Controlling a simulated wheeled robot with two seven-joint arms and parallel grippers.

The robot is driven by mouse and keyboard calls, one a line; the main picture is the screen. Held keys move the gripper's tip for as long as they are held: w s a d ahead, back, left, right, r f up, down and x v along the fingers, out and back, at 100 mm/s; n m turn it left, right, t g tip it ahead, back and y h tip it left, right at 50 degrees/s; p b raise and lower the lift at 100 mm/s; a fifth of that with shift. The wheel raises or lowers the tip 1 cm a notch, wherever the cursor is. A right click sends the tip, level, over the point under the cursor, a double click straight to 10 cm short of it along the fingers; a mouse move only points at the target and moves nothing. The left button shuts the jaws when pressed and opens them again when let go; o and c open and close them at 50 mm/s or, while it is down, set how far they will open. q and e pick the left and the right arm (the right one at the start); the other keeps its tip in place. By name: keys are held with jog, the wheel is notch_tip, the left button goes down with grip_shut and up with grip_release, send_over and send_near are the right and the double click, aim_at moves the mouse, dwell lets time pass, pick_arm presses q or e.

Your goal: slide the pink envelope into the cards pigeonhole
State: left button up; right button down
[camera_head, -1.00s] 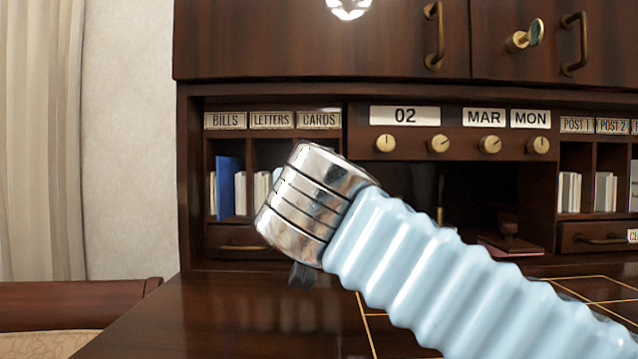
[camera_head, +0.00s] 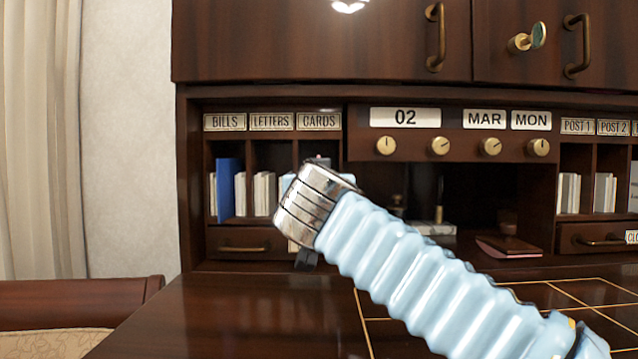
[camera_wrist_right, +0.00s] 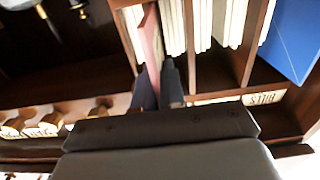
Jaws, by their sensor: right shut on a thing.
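The pink envelope (camera_wrist_right: 150,38) stands on edge in the right wrist view, its near end between the dark fingers of my right gripper (camera_wrist_right: 158,85). The gripper is shut on it. The envelope reaches into the cards pigeonhole, beside a dark side wall and several white cards (camera_wrist_right: 173,28). How deep it sits I cannot tell. In the head view my right wrist covers much of the pigeonhole under the CARDS label (camera_head: 318,121) and hides the fingers and most of the envelope. My left gripper is not in view.
The bills slot, left in the head view, holds a blue folder (camera_head: 228,188); the letters slot holds white cards (camera_head: 264,192). Thin dividers separate the slots. A drawer (camera_head: 238,243) lies below. Date knobs (camera_head: 386,146) stick out to the right. The desk top (camera_head: 220,315) is clear at left.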

jog(key=shift+w+p, duration=0.6)
jog(key=shift+w, duration=1.35)
jog(key=c, duration=1.1)
grip_release()
jog(key=shift+c, duration=0.2)
jog(key=shift+s+f, duration=0.15)
jog(key=shift+s, duration=0.1)
jog(key=s+b, duration=0.5)
jog(key=s, duration=0.8)
jog(key=shift+s, duration=0.15)
